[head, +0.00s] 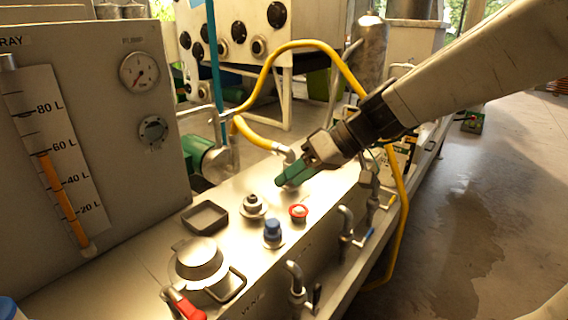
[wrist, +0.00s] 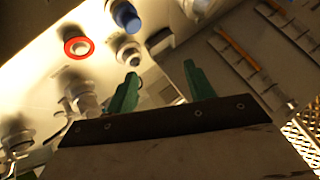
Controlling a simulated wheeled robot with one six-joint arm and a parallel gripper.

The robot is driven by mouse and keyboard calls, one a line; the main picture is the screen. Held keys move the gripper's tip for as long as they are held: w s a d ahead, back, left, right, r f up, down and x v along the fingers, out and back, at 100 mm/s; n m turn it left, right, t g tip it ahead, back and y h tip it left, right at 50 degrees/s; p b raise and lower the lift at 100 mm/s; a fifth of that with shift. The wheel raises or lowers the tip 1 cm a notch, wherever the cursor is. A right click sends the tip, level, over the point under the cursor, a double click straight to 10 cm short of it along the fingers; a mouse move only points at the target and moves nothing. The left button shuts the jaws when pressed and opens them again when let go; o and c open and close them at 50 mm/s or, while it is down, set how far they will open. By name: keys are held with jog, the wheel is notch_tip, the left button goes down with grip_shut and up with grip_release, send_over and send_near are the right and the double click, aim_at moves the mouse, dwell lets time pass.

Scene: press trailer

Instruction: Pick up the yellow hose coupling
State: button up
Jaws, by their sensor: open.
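A thick yellow hose (head: 256,135) curves down to a pale metal end fitting (head: 283,150) on the deck, just behind my gripper in the head view. This looks like the yellow hose coupling; its lower part is partly hidden by my fingers. My gripper (head: 283,181) is open and tilted down to the left over the deck, its green fingers in front of the fitting. In the wrist view the gripper (wrist: 161,72) shows two spread green fingers with nothing between them. I cannot make out the yellow coupling in that view.
On the metal deck (head: 150,260) stand a grey fitting (head: 253,206), a red-ringed port (head: 298,213), a blue-capped fitting (head: 273,233), a round lid (head: 198,262) and bent pipes (head: 346,220). A gauge panel (head: 90,130) rises at left. Open floor (head: 480,220) lies at right.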

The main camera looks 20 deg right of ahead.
jog(key=w+d+f+t+y, duration=0.1)
jog(key=w+d+t, duration=0.3)
jog(key=w, duration=0.7)
jog(key=t+h, duration=0.1)
jog(key=t, duration=0.2)
send_near(282, 153)
jog(key=w+f, duration=0.1)
jog(key=w, duration=0.3)
jog(key=x, duration=0.7)
jog(key=shift+s+a+f, duration=0.25)
jog(key=shift+s+a, duration=0.05)
jog(key=shift+s, duration=0.15)
jog(key=shift+w+a+f, duration=0.2)
jog(key=shift+w+a, duration=0.1)
jog(key=shift+w, duration=0.15)
grip_shut()
